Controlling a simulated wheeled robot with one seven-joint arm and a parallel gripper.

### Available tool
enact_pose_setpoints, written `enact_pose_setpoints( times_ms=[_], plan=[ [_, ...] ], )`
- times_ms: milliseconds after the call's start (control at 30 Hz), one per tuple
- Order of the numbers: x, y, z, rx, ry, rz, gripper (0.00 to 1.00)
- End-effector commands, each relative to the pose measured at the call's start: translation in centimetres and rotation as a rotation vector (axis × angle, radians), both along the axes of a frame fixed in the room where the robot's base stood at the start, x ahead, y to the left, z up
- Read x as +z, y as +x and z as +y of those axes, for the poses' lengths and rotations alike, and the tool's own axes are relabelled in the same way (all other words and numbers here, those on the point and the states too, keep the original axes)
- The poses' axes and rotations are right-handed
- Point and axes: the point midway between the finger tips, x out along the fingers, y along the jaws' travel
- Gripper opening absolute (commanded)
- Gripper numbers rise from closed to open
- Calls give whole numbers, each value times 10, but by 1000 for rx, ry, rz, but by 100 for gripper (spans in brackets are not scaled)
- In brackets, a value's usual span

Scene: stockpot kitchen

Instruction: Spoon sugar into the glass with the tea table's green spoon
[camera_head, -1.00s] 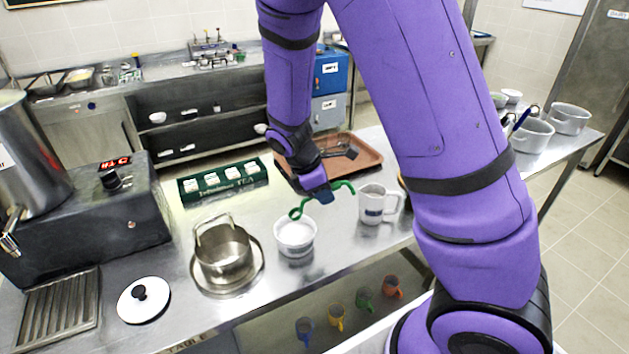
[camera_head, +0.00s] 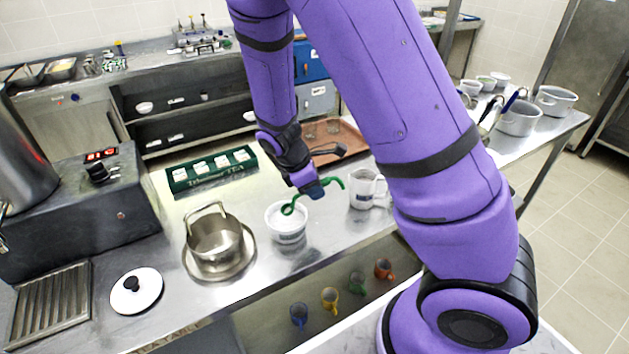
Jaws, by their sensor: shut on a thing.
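My gripper (camera_head: 314,190) is shut on a green spoon. The green spoon (camera_head: 291,204) has a curved handle on the right of the jaws and a looped end on the left. That end overlaps the opening of a white bowl (camera_head: 288,238) with white contents; I cannot tell whether it touches them. A white mug (camera_head: 362,190) with a dark label stands right of the gripper. Small clear shapes that may be glasses (camera_head: 333,128) are on the brown tray (camera_head: 352,148) behind my wrist, too small to tell surely.
Left of the bowl, a steel pot (camera_head: 214,240) stands on a round plate. A green tea box (camera_head: 211,170) lies behind it and a white lid (camera_head: 136,291) at front left. Coloured mugs (camera_head: 330,299) sit on the lower shelf. Pots (camera_head: 519,120) stand at right.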

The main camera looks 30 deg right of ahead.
Motion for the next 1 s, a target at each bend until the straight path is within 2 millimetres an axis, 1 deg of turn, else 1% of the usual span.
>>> enact_pose_setpoints(
  times_ms=[400, 600, 800, 1000],
  plan=[
    [-36, 0, 0, 0, -1, 1, 0],
    [-48, 0, 0, -2, 0, 0, 0],
    [-53, 0, 0, -1, 1, -1, 0],
    [-54, 0, 0, -1, 1, -1, 0]
  ],
)
